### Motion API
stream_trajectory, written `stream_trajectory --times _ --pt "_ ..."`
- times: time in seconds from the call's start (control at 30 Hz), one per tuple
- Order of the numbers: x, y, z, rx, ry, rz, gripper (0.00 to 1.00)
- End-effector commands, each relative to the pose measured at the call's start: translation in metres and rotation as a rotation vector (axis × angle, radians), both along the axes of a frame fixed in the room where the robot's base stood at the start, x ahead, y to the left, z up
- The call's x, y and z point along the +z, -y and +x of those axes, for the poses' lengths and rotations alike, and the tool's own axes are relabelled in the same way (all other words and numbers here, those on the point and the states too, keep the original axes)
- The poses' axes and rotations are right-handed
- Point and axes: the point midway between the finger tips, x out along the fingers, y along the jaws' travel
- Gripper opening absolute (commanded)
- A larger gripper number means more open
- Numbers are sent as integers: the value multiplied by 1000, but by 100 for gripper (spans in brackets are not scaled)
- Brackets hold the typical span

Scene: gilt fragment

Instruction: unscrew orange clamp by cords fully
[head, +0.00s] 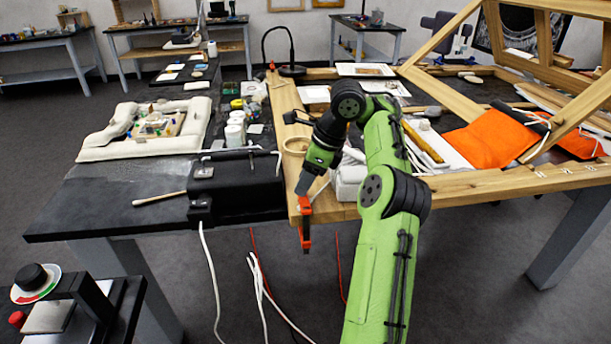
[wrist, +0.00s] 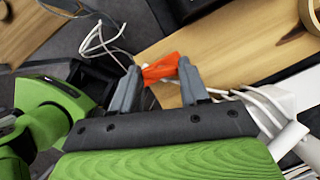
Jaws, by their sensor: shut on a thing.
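The orange clamp (head: 305,226) is at the front left corner of the wooden table frame, with its lower part hanging below the edge. My gripper (head: 303,190) points down at the clamp from above. In the wrist view, the clamp's orange part (wrist: 162,68) lies between the two grey fingers of my gripper (wrist: 158,80), which are shut on it. The clamp's lower end and screw are hidden in the wrist view. White cords (head: 262,285) hang below the table edge beside the clamp; white cords (wrist: 100,42) also show in the wrist view.
A black box (head: 235,186) stands left of the clamp on the dark tabletop. A white device (head: 350,180) sits close on the right. A tape ring (head: 296,144) lies behind on the wood. Red cords (head: 256,247) hang below. The floor in front is open.

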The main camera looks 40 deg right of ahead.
Motion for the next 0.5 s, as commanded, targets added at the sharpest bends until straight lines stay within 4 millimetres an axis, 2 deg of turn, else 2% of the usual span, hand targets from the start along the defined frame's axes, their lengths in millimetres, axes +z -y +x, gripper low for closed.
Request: stream_trajectory --times 0.5 --pt "-1 0 0 76 -2 -3 14"
